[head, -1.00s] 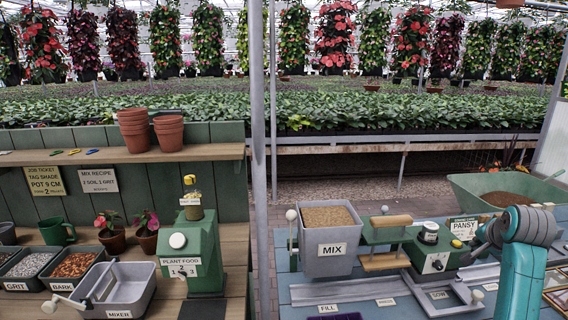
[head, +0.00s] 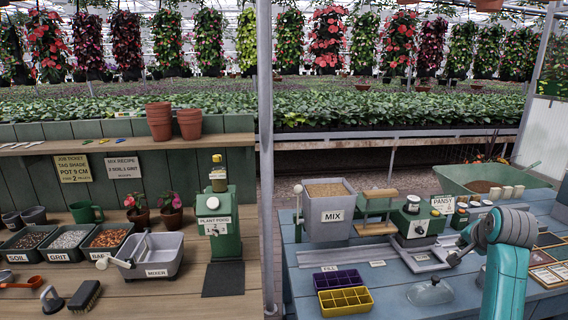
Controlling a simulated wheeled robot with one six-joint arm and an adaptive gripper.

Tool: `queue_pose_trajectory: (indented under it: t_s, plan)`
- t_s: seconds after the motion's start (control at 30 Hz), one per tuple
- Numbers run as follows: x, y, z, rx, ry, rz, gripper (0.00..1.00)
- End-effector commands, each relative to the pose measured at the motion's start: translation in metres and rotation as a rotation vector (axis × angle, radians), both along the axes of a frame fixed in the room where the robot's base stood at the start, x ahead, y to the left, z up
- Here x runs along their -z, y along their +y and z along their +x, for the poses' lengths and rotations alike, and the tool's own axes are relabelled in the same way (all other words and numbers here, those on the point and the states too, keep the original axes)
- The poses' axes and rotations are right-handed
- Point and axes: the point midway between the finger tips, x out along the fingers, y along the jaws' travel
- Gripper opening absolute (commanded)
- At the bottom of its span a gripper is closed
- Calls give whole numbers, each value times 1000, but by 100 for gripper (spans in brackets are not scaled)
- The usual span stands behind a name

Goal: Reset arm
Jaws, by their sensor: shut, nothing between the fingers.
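My arm stands at the lower right of the head view, with a teal link and a grey joint. My gripper (head: 464,241) shows as a small dark end to the left of the joint, partly hidden and seen small. It is shut and empty, in front of the green seeding machine (head: 412,225) and above the blue bench (head: 390,293).
On the blue bench are a grey MIX hopper (head: 325,232), purple and yellow cell trays (head: 345,300), a clear dome (head: 431,293) and a green wheelbarrow (head: 470,177) behind. A metal post (head: 266,150) divides it from the wooden bench with a mixer (head: 155,262) and plant food dispenser (head: 217,235).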

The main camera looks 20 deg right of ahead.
Motion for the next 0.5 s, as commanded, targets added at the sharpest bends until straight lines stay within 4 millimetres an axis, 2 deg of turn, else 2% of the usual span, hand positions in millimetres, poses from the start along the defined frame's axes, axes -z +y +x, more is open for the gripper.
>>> queue_pose_trajectory:
  t_s: [0.27, 0.5]
  plan:
    - [32, 20, 7, -38, -1, -21, 0]
    - [73, 51, 13, -90, -4, -53, 0]
